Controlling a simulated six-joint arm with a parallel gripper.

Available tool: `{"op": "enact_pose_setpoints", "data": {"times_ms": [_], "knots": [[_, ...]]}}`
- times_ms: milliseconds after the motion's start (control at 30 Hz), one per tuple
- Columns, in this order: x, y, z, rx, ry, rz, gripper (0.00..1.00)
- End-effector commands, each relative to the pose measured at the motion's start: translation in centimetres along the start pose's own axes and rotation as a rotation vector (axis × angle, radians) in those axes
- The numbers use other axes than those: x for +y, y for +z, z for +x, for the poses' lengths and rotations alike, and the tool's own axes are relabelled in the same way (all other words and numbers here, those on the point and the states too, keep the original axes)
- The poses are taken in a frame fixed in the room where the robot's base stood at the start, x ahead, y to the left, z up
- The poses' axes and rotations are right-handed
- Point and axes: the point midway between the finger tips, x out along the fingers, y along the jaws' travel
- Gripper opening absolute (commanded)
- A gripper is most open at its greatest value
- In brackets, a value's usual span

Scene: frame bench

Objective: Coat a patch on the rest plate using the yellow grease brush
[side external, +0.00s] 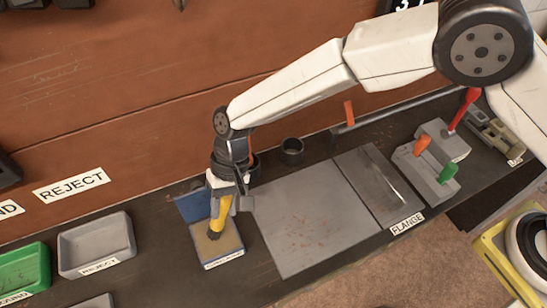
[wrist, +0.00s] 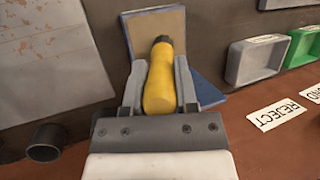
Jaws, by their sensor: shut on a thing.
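My gripper (side external: 231,194) is shut on the yellow grease brush (side external: 221,211), which points down with its dark bristle end lowest. The brush is over the tan surface of a small open box (side external: 229,243) with a blue part behind it. I cannot tell whether the bristles touch that surface. A large grey plate (side external: 310,220) with reddish specks, perhaps the rest plate, lies just right of the box.
A darker plate (side external: 375,180) with a pale streak lies by the FLANGE label. A dark cup (side external: 292,152) stands behind the grey plate. A grey REJECT tray (side external: 97,245) and a green tray (side external: 25,272) stand left. A grey block with coloured handles (side external: 432,165) stands right.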

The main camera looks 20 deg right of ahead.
Motion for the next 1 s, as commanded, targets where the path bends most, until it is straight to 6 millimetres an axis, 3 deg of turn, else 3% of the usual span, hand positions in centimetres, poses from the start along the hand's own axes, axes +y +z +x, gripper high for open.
{"op": "enact_pose_setpoints", "data": {"times_ms": [267,1000], "knots": [[0.1,0.1,-0.1,-0.002,0.003,0.001,0.00],[-1.5,1.2,-3.9,0.000,0.000,0.000,0.00]]}}
